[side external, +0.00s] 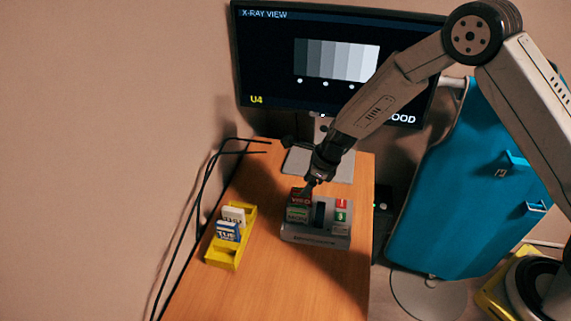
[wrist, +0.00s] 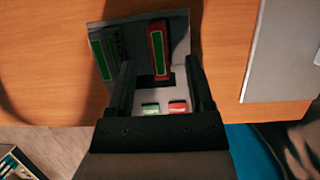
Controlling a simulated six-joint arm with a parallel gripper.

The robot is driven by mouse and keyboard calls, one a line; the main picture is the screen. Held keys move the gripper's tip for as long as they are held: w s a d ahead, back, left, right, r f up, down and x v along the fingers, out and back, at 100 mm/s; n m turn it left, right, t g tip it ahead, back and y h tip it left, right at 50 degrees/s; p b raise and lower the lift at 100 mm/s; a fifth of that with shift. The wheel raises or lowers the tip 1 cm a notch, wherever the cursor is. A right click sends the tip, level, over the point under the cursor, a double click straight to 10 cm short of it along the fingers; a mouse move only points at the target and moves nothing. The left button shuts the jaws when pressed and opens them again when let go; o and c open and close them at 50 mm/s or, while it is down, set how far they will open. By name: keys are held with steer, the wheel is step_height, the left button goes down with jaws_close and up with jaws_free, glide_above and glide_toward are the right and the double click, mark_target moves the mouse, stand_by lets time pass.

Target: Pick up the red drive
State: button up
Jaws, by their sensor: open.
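The red drive (side external: 301,196) stands upright in a grey dock (side external: 322,240) on the wooden table, behind a grey-and-green drive (side external: 297,215). My gripper (side external: 313,182) points down just above the red drive. In the wrist view, my gripper (wrist: 160,65) is open, with one finger on each side of the red drive (wrist: 157,50). The grey-and-green drive (wrist: 104,58) is outside the left finger. Whether the fingers touch the red drive cannot be told.
A yellow tray (side external: 220,258) with a white drive (side external: 234,214) and a blue drive (side external: 228,231) is at the left. The dock has a dark slot and small red and green blocks at its right. A monitor (side external: 270,60) stands behind.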

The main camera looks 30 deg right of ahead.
mark_target(296, 198)
steer(key=shift+w+a+f, duration=0.1)
steer(key=shift+f, duration=0.25)
steer(key=shift+f, duration=0.15)
steer(key=shift+x, duration=2.45)
steer(key=shift+c, duration=0.2)
jaws_close()
